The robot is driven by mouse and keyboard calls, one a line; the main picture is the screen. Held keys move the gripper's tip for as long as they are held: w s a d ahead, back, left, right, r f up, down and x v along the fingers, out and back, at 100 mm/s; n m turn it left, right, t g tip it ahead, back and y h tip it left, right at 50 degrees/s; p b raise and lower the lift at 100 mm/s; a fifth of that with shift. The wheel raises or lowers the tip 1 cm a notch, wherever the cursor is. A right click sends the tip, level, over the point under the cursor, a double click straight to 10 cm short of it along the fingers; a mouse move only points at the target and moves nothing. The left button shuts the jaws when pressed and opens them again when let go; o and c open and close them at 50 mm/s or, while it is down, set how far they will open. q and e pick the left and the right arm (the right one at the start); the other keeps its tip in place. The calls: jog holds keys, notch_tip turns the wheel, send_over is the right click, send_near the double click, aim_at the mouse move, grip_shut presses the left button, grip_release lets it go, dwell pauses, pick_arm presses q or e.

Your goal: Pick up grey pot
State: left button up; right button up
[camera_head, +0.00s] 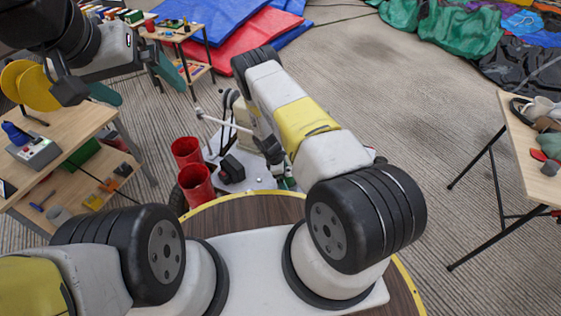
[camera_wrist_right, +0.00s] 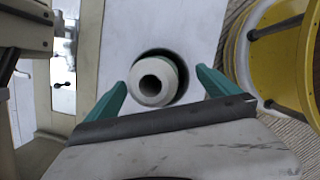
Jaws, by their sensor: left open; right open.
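My left gripper (camera_head: 138,84) is open and empty above the far edge of that table, above and to the right of the pot-like thing. My right gripper is open in the right wrist view (camera_wrist_right: 163,93), pointing down at a white round part with a dark hole. That part shows between its fingers; I cannot tell whether they touch it.
The left wooden table (camera_head: 80,120) holds a grey button box (camera_head: 36,152) on top and a green box (camera_head: 80,155) below. Red cylinders (camera_head: 197,185) stand at centre. Another table (camera_head: 530,150) is at right. Open carpet (camera_head: 400,120) lies between.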

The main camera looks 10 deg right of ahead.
jog(key=shift+x, duration=1.4)
jog(key=c, duration=1.9)
jog(key=shift+c, duration=0.8)
jog(key=shift+w+r, duration=0.1)
jog(key=shift+r, duration=0.05)
